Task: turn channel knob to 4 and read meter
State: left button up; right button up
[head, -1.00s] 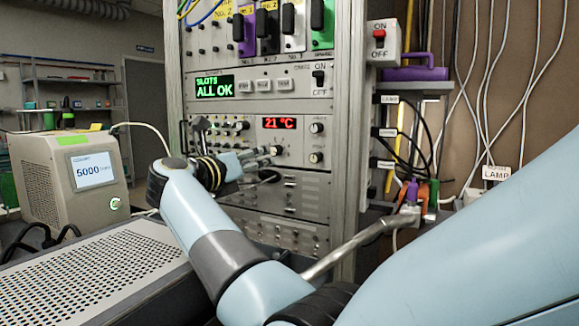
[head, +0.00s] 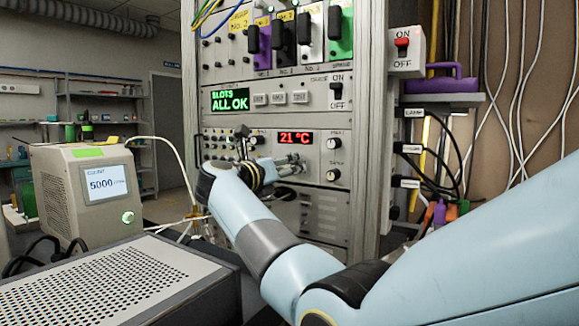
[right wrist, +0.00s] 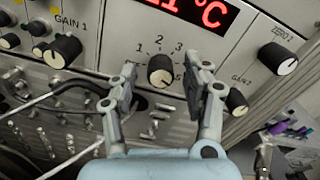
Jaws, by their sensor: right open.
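The channel knob (right wrist: 161,70) is a round black knob with a pale face on the grey panel, with printed numbers around it. I read 1, 2 and 3; the right-hand numbers are partly hidden by a finger. I cannot tell which number it points to. My right gripper (right wrist: 165,80) is open, with one finger on each side of the knob and gaps visible. In the head view the right gripper (head: 293,180) is at the panel and hides the knob. A meter display (head: 296,138) shows red "21 °C"; the right wrist view cuts it off.
Another small knob (right wrist: 236,102) is close to the right finger. Dark cables run left below the panel. A perforated metal box (head: 105,280) stands in front left.

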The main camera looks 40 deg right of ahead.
jog(key=shift+d, duration=0.1)
grip_shut()
dwell(0.3)
jog(key=shift+r+n+p, duration=0.15)
jog(key=shift+n+p, duration=0.4)
jog(key=shift+n, duration=0.05)
jog(key=shift+r+n+p, duration=0.1)
jog(key=shift+n+p, duration=0.8)
jog(key=shift+n, duration=0.3)
jog(key=shift+n+p, duration=1.65)
jog(key=shift+n, duration=0.95)
jog(key=shift+f, duration=0.2)
